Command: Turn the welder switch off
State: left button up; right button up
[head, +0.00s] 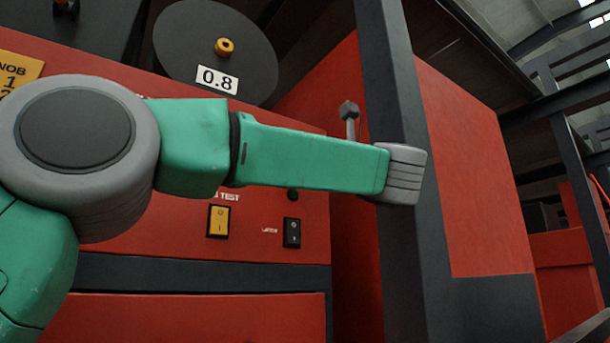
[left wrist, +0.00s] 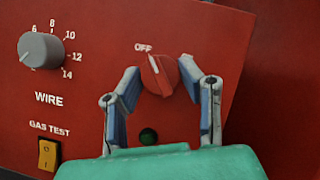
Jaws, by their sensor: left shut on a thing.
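The welder switch is a red rotary knob (left wrist: 160,76) on the red panel, in the left wrist view. A white OFF label (left wrist: 143,47) sits just above and left of it. The white mark on the knob points up and slightly left, toward that label. My left gripper (left wrist: 161,72) has its two blue-grey fingers on either side of the knob and is shut on it. In the head view my green left arm crosses the panel and hides the knob and the gripper. My right gripper is in neither view.
A grey WIRE dial (left wrist: 41,50) and a yellow gas test switch (head: 219,221) are on the same panel. A black rocker switch (head: 292,233) is beside it. A dark upright post (head: 391,80) stands right of the panel. A wire spool (head: 215,45) is above.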

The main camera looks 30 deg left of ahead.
pick_arm(q)
jog(key=shift+w+a+f+n+g+b, duration=0.15)
jog(key=shift+n+g+b, duration=0.25)
jog(key=shift+n, duration=0.35)
jog(key=shift+w+d+f+n+g+b, duration=0.1)
jog(key=shift+n+g+b, duration=0.3)
jog(key=shift+n, duration=0.35)
jog(key=shift+r+n, duration=0.2)
jog(key=shift+n, duration=0.1)
jog(key=o, duration=1)
jog(key=shift+o, duration=0.8)
jog(key=shift+w+a+f, duration=0.1)
jog(key=shift+w+a, duration=0.05)
jog(key=shift+a, duration=0.1)
jog(key=shift+s+d, duration=0.1)
jog(key=shift+s, duration=0.1)
jog(key=v, duration=1.2)
jog(key=shift+w, duration=0.2)
